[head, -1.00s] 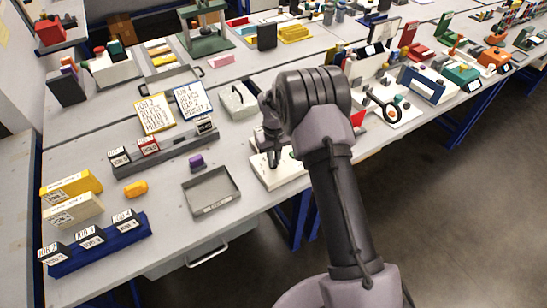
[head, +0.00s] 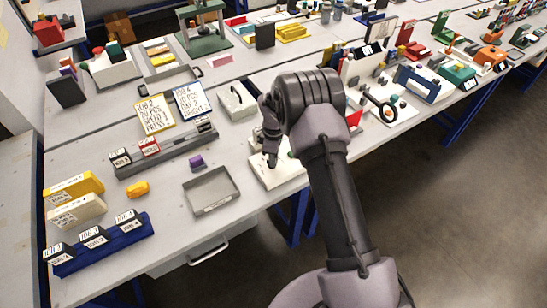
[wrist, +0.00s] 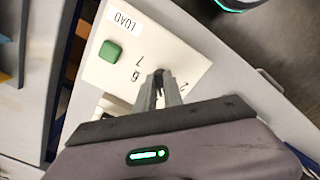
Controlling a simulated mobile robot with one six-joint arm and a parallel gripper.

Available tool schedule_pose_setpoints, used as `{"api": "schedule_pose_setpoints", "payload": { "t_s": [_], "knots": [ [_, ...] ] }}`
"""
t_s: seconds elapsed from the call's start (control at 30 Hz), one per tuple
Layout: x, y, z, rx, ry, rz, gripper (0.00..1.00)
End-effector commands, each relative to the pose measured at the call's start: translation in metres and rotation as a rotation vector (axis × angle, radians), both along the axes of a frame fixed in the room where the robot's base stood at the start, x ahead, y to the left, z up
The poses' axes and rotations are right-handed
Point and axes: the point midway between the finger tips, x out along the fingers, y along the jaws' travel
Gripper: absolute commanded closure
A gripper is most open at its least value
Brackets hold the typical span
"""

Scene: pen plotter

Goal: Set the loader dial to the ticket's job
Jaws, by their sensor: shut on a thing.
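The loader (head: 268,178) is a cream panel at the bench's front edge. In the wrist view the panel (wrist: 185,45) has a LOAD label (wrist: 124,18), a green button (wrist: 110,52) and printed digits. My gripper (wrist: 158,88) is shut on a dark dial knob between its fingertips; the fingers hide most of the dial and its pointer. In the head view my gripper (head: 270,160) points down at the loader. Two written cards stand behind the rack: a yellow-edged one (head: 155,114), reading like JOB 2, and a blue-edged one (head: 189,100), reading like JOB 4. Smaller lines are unclear.
A grey tray (head: 211,190), a purple block (head: 197,162) and a yellow piece (head: 137,189) lie left of the loader. A grey rack (head: 165,150) and a blue card rack (head: 100,243) stand further left. A box with a handle (head: 236,103) stands behind the loader.

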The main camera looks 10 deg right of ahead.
Motion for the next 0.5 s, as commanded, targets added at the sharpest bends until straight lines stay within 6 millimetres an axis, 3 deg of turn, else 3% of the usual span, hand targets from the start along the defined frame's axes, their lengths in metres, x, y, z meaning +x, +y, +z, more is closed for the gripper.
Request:
{"api": "schedule_pose_setpoints", "payload": {
  "t_s": [0.5],
  "knots": [
    [0.0023,-0.0012,-0.0002,0.000,0.002,0.484,1.00]
  ]
}}
